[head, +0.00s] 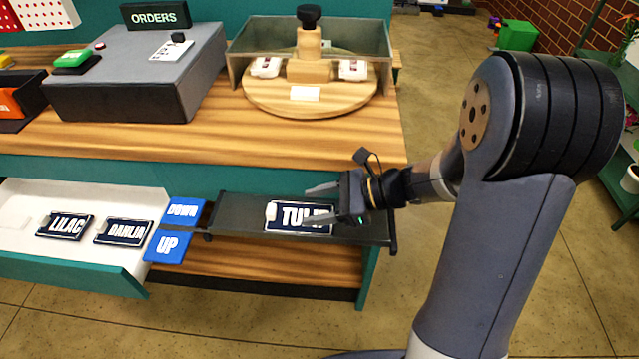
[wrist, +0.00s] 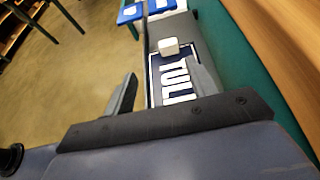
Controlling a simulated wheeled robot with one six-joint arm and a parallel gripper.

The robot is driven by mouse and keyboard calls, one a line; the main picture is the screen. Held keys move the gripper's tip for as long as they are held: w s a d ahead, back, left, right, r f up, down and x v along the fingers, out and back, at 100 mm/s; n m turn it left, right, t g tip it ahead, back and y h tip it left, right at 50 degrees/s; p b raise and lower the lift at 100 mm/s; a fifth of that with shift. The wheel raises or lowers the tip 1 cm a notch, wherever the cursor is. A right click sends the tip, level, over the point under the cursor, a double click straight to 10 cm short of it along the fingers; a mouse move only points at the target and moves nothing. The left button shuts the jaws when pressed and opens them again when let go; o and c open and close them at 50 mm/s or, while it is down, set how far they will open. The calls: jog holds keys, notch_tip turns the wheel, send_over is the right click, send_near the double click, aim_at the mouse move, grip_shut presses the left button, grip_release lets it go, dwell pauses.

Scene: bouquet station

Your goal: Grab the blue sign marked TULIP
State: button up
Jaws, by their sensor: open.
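The dark blue TULIP sign (head: 290,226) lies flat on a dark grey shelf (head: 235,222) at the front of the bench. It has white letters and a pale tab at its left end. My gripper (head: 312,206) is over the sign's right part and hides the last letter. In the wrist view my gripper (wrist: 164,88) is open, with the sign (wrist: 178,77) beyond and partly between its fingers. One finger overlaps the sign's edge in that view. I cannot tell whether any finger touches it.
A white drawer (head: 20,220) at left holds LILAC (head: 65,226) and DAHLIA (head: 124,233) signs. Blue UP (head: 168,246) and DOWN (head: 183,211) plates sit between drawer and shelf. The bench top (head: 210,140) overhangs behind, carrying a round wooden turntable (head: 310,105) and a grey ORDERS console (head: 135,85).

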aim_at(275, 210)
jog(key=x, duration=0.2)
jog(key=w+x, duration=0.1)
jog(key=x, duration=0.1)
jog(key=shift+a+b, duration=0.15)
jog(key=shift+b, duration=0.15)
jog(key=shift+w+x, duration=0.2)
jog(key=shift+x, duration=2.9)
jog(key=shift+f, duration=0.1)
jog(key=c, duration=1.1)
